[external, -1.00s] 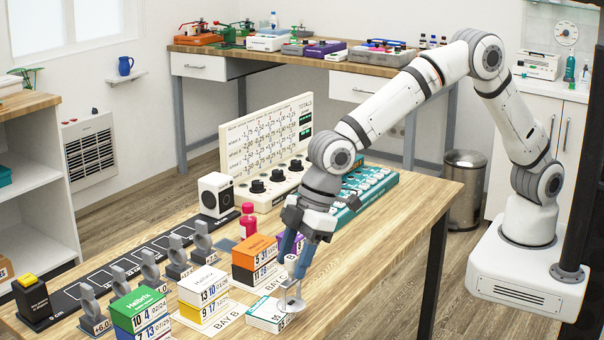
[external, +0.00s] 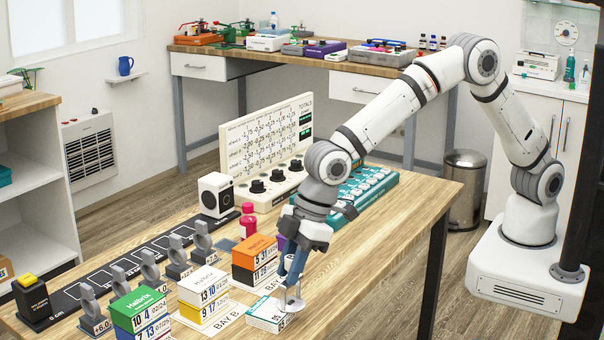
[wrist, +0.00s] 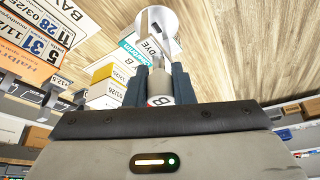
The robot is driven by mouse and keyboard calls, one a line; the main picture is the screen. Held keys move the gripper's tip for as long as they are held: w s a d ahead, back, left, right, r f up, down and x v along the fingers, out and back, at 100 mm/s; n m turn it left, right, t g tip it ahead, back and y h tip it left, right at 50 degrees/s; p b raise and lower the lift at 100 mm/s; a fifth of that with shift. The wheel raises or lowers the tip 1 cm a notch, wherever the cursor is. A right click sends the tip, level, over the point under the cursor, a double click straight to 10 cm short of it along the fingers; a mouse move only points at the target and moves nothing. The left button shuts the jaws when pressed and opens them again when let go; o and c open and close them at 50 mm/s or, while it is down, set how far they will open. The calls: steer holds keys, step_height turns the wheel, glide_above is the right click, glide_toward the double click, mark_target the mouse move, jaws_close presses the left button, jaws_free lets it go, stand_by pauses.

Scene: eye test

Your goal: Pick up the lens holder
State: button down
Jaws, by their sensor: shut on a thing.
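My gripper (external: 292,277) points down at the front right of the wooden table, close beside the stacked boxes. It is shut on a small pale piece with a grey stem and a round white disc, which looks like the lens holder (external: 292,303). In the wrist view my two dark fingers (wrist: 159,86) close around its stem, and the white disc of the lens holder (wrist: 170,22) shows beyond them. The disc hangs at the teal-and-white box; I cannot tell whether it touches the table. The fingers hide part of the stem.
A teal-and-white box (external: 264,316) lies just left of the held piece. An orange-topped stack (external: 254,251) and a white-topped stack (external: 203,286) stand close by. Several grey upright holders (external: 150,270) line a dark rail. The table's right side (external: 385,230) is clear.

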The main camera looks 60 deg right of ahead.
stand_by(0.3)
step_height(320, 180, up, 9)
steer(key=shift+f, duration=0.1)
steer(key=w+a+r+p, duration=0.2)
steer(key=w+a+p, duration=0.1)
steer(key=p, duration=0.2)
step_height(320, 180, down, 10)
steer(key=shift+f+p, duration=0.25)
steer(key=shift+p, duration=0.35)
steer(key=shift+f, duration=0.1)
steer(key=c, duration=1.3)
jaws_free()
steer(key=shift+f, duration=0.1)
steer(key=shift+o, duration=0.2)
